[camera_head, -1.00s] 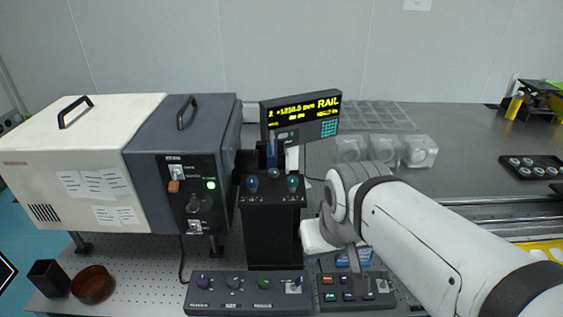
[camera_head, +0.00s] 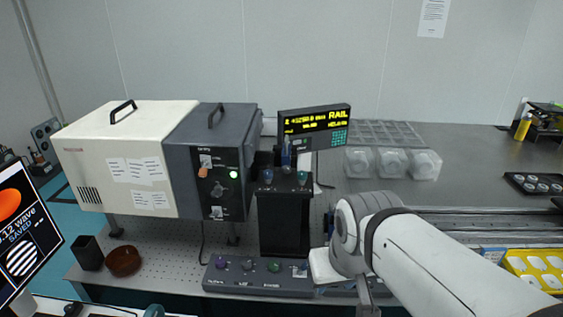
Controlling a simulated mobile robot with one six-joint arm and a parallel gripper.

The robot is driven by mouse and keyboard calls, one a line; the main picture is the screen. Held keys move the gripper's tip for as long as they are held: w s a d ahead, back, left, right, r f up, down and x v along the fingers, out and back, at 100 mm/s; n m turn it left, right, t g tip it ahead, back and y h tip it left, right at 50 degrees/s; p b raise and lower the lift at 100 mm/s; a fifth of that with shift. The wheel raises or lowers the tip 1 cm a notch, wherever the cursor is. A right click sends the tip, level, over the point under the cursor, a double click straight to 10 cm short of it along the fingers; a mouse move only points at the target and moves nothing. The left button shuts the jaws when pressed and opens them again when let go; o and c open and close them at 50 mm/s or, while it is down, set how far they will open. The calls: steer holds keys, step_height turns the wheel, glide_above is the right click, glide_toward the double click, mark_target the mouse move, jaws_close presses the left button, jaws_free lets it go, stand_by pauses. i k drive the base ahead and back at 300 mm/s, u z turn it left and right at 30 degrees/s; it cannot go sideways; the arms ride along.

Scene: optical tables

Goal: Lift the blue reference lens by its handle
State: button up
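I cannot clearly make out the blue reference lens in the head view. A small blue upright piece (camera_head: 287,158) stands at the top of the black stand (camera_head: 284,222), in front of the display; whether it belongs to the lens I cannot tell. My gripper (camera_head: 366,296) is low, right of the stand, near the bottom edge of the picture. It is apart from the blue piece. My arm hides most of it, so its opening and anything between its fingers cannot be seen.
The white and grey laser housing (camera_head: 150,160) stands left. The RAIL display (camera_head: 314,124) is behind the stand, with clear lens boxes (camera_head: 392,163) to its right. A control box (camera_head: 250,277) lies in front. A yellow tray (camera_head: 532,268) is at right.

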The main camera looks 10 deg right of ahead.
mark_target(293, 161)
steer(key=u, duration=0.05)
steer(key=i, duration=0.9)
steer(key=z, duration=0.05)
